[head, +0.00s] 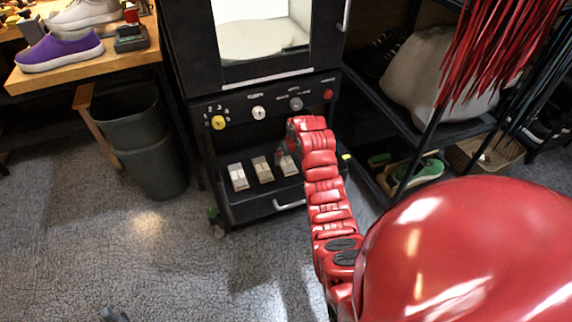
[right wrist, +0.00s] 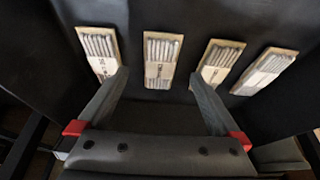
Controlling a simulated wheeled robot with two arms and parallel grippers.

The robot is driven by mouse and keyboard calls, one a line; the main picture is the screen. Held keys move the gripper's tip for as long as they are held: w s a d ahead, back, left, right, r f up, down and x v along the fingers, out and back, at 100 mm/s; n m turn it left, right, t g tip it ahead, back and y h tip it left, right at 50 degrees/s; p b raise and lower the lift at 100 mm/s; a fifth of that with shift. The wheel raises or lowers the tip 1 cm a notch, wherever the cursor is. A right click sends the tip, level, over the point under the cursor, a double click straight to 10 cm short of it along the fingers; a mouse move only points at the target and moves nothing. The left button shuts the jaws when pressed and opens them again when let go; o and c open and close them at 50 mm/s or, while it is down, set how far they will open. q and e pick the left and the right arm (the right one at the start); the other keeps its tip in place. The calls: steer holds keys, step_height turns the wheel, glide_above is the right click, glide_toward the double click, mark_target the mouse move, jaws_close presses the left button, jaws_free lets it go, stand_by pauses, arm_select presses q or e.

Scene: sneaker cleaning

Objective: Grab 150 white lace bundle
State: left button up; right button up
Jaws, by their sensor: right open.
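Several white lace bundles on pale cards lie in a row in the open black drawer (head: 258,205) of the dark cabinet. In the head view, a left bundle (head: 238,177) and a middle bundle (head: 262,169) show clearly; my right gripper partly covers another bundle (head: 287,165). In the right wrist view, one bundle (right wrist: 161,58) lies between the open fingers of my right gripper (right wrist: 159,76), ahead of the tips. Another bundle (right wrist: 100,50) is near the left finger, and one (right wrist: 218,60) near the right finger. Their labels are too small to read. A dark tip at the head view's bottom edge may be my left gripper (head: 112,315).
The cabinet front has a row of knobs (head: 258,112) above the drawer and a handle (head: 290,204) on it. A grey bin (head: 148,140) stands at left. A shelf with a bag (head: 430,85) and hanging red laces (head: 505,45) is at right. The floor before the cabinet is clear.

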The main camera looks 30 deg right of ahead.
mark_target(287, 162)
steer(key=b+x, duration=0.1)
steer(key=x, duration=0.4)
steer(key=shift+w+r+b, duration=0.1)
steer(key=shift+w+b, duration=0.1)
steer(key=shift+b, duration=0.15)
steer(key=shift+c, duration=0.3)
steer(key=c, duration=1.4)
steer(key=shift+o, duration=0.2)
steer(key=shift+r, duration=0.15)
